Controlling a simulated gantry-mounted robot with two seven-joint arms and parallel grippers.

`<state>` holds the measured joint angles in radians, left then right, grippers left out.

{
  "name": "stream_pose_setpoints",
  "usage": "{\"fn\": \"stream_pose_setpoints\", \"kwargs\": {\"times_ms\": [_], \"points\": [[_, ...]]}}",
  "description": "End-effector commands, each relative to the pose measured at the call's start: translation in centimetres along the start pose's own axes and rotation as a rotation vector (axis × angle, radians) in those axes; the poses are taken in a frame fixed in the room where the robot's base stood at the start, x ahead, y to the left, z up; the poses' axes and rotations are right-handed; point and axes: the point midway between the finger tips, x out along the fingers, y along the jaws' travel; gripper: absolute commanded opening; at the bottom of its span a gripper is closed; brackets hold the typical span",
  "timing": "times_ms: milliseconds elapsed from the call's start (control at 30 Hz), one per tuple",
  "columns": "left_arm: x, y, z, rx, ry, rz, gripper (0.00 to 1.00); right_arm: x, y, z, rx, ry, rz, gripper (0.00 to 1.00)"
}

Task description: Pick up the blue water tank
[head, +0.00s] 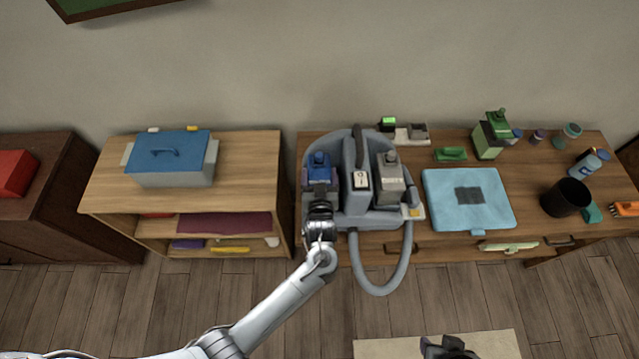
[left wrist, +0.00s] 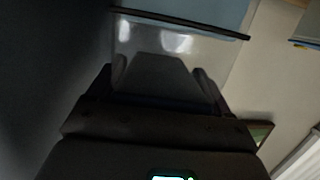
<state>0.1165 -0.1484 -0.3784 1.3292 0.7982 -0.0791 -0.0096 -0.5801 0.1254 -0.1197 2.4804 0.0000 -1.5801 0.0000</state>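The blue water tank (head: 318,172) stands upright in the left side of a grey cleaning machine (head: 352,200) on the wooden desk. My left gripper (head: 320,192) is at the front of the tank and covers its lower part in the head view. In the left wrist view two finger shapes (left wrist: 163,78) stand apart, with a dark shape between them and a pale, clear surface just beyond. I cannot tell whether they are closed on the tank. A dark part of my right gripper (head: 447,347) shows at the bottom edge of the head view, away from the desk.
A grey tank (head: 390,180) sits on the machine's right side, and a hose (head: 383,288) loops down in front. A light blue folded cloth or case (head: 440,205) lies to the right. A wooden shelf (head: 245,160) with a blue-lidded box (head: 170,150) stands left.

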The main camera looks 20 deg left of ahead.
Motion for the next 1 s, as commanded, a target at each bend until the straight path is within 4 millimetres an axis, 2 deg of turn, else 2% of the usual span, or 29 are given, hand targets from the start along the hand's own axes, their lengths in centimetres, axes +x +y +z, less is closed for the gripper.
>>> {"fn": "stream_pose_setpoints", "kwargs": {"times_ms": [33, 67, 500, 1000], "points": [[0.0, 0.0, 0.0, 0.000, 0.000, 0.000, 0.71, 0.0, 0.0, 0.0, 0.001, 0.000, -0.001, 0.43], [0.0, 0.0, 0.0, 0.000, 0.000, 0.000, 0.66, 0.0, -0.1, 0.0, 0.002, 0.000, -0.002, 0.43], [0.0, 0.0, 0.0, 0.000, 0.000, 0.000, 0.00, 0.0, -0.2, -0.1, 0.009, 0.001, -0.007, 0.43], [-0.1, 0.1, -1.0, -0.004, 0.005, 0.000, 0.00, -0.1, -0.1, -0.1, 0.002, 0.000, -0.002, 0.43]]}}
